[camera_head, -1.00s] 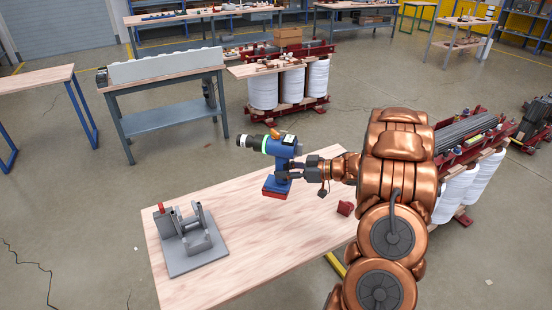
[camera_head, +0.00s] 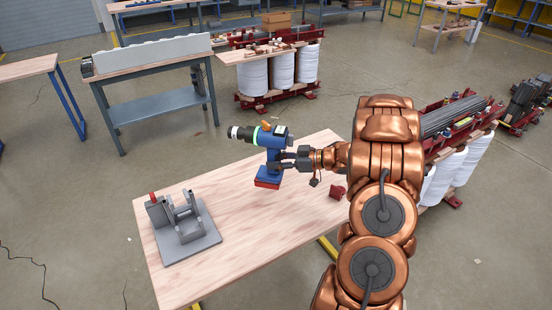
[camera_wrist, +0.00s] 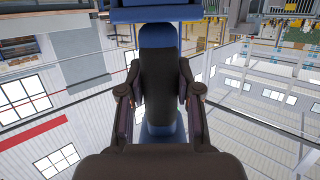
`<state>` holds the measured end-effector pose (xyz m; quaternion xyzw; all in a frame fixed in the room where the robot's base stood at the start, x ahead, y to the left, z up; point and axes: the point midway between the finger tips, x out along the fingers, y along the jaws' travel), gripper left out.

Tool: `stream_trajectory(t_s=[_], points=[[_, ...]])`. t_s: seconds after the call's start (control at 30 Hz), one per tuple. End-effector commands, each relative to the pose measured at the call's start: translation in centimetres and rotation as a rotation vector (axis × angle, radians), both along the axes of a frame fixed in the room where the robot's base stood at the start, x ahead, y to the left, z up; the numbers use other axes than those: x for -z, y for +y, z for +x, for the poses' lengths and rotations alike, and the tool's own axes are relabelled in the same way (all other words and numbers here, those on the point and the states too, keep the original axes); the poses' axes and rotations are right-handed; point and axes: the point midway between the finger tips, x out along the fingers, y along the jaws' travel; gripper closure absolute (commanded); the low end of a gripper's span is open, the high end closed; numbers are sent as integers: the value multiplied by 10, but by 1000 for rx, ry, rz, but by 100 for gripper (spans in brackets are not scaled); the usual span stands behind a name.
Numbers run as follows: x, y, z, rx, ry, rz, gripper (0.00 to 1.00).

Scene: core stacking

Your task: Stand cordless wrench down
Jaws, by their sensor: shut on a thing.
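The blue and black cordless wrench (camera_head: 271,155) is upright over the wooden table (camera_head: 240,226), with its red-bottomed battery base down and its nose to the left. My gripper (camera_head: 289,161) is shut on its handle from the right. Whether the base touches the tabletop or hangs just above it, I cannot tell. In the wrist view my gripper's fingers (camera_wrist: 158,100) stand on both sides of the dark handle (camera_wrist: 158,75), and the blue base shows beyond it. A grey fixture (camera_head: 181,228) with a red part stands on the left of the table.
A small dark red block (camera_head: 338,192) lies on the table to the right of the wrench, below my arm. The middle and front of the tabletop are clear. A grey bench (camera_head: 155,90) and white drums (camera_head: 279,72) stand behind the table.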

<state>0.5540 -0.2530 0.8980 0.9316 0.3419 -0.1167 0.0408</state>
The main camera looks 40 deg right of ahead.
Motion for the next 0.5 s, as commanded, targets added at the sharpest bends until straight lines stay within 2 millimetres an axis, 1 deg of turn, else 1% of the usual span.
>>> stream_trajectory(t_s=[0.5], points=[[35,-1,0,1,-4,0,100]])
